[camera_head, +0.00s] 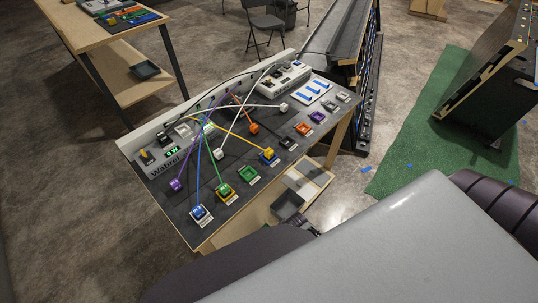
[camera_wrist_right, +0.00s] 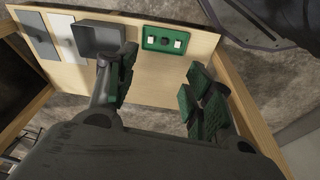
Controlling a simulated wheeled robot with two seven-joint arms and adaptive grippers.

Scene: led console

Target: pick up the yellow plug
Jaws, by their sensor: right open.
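In the head view my arm hides most of the right gripper. My left gripper is not in view.
Other plugs stand on the panel: blue (camera_head: 198,212), green (camera_head: 222,190), purple (camera_head: 176,185), orange (camera_head: 254,128) and white (camera_head: 218,153). Their cables cross above the board. The wooden shelf (camera_wrist_right: 150,92) holds the grey tray (camera_wrist_right: 97,38) and green-framed piece (camera_wrist_right: 165,41).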

